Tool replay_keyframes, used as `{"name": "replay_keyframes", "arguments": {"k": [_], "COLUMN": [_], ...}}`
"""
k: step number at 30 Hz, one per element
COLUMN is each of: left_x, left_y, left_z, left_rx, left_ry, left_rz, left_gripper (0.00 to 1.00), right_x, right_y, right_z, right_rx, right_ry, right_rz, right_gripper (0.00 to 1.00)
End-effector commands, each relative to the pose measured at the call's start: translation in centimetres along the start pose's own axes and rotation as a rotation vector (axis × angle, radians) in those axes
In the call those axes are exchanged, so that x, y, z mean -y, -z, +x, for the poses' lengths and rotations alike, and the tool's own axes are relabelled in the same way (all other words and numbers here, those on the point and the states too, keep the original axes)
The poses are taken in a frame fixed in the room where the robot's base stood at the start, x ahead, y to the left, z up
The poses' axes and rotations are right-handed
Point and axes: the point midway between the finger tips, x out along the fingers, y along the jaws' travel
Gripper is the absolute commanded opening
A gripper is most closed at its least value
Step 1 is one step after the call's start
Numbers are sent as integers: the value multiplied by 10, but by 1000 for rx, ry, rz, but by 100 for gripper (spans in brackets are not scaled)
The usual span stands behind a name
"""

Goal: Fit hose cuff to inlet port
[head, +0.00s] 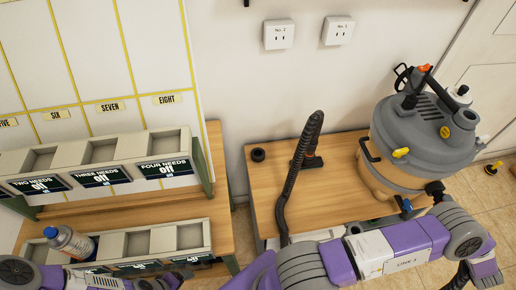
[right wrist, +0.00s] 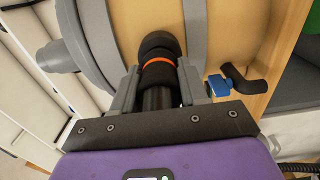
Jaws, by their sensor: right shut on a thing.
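In the right wrist view my right gripper (right wrist: 160,85) is shut on the black hose cuff (right wrist: 157,78), which has an orange ring. The cuff points at a round black part (right wrist: 160,43), likely the inlet port, on the vacuum's tan body; they overlap in line, and I cannot tell how far one is in the other. In the head view the grey-topped vacuum (head: 415,130) stands at the right. My right gripper (head: 436,190) is a dark shape at its near side. My left gripper (head: 178,274) is at the bottom left, its jaws unclear.
A blue valve (right wrist: 218,85) with a black elbow is close beside the right jaw. A black ribbed hose (head: 296,170) arches over the wooden bench (head: 345,180). A blue-capped bottle (head: 68,241) lies in the left rack (head: 140,242). The bench middle is fairly clear.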

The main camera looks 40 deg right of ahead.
Motion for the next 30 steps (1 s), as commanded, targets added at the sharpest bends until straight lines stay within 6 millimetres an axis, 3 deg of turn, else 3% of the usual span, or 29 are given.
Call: {"name": "replay_keyframes", "arguments": {"k": [30], "left_x": [-1], "left_y": [0], "left_z": [-2], "left_rx": [0], "left_ry": [0], "left_rz": [0], "left_gripper": [84], "right_x": [0], "right_y": [0], "right_z": [14], "right_rx": [-1], "right_ry": [-1], "right_rz": [0], "right_gripper": [14]}}
